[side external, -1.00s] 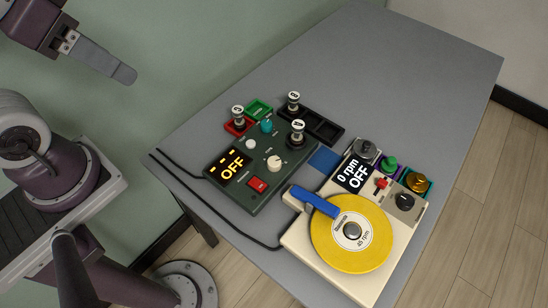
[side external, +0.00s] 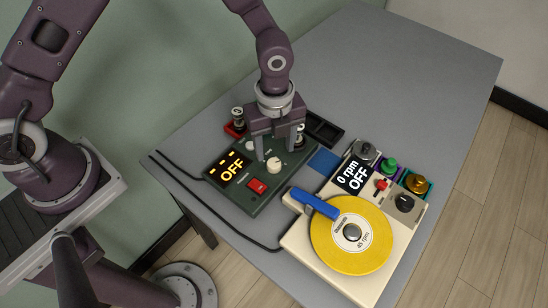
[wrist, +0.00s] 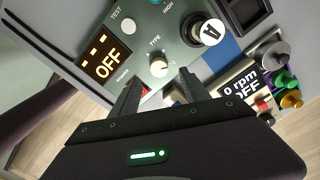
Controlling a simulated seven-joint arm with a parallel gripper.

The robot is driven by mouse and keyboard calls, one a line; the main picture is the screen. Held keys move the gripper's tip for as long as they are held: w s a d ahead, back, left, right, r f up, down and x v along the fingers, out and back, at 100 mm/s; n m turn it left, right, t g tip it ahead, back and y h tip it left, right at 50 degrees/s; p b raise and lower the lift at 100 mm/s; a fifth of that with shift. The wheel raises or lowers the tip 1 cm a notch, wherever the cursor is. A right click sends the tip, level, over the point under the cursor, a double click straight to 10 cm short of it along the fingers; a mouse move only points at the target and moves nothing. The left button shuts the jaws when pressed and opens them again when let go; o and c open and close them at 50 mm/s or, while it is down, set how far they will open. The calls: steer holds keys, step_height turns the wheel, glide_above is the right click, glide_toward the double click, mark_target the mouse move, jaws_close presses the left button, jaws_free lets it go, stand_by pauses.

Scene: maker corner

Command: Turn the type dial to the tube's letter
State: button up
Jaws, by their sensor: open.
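The dark green tube tester (side external: 235,200) lies on the grey table; its display reads OFF. Its cream type dial (side external: 274,166), labelled TYPE, also shows in the wrist view (wrist: 158,67). The dial's pointer direction is too small to tell. A tube (wrist: 209,29) with a white cap lettered A stands in the tester, beside the dial; my gripper partly hides it in the side view. My gripper (side external: 276,156) points down over the tester, open and empty. In the wrist view its fingertips (wrist: 161,80) are either side of the dial's near edge; I cannot tell whether they touch it.
A red switch (side external: 257,186) and a white TEST button (wrist: 129,26) are on the tester. Another tube (side external: 238,117) stands in a red tray. A cream turntable with a yellow disc (side external: 375,225) sits at right. The far table is clear.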

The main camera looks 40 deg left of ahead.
mark_target(274, 163)
step_height(274, 163, down, 6)
steer(key=shift+r, duration=0.25)
jaws_close()
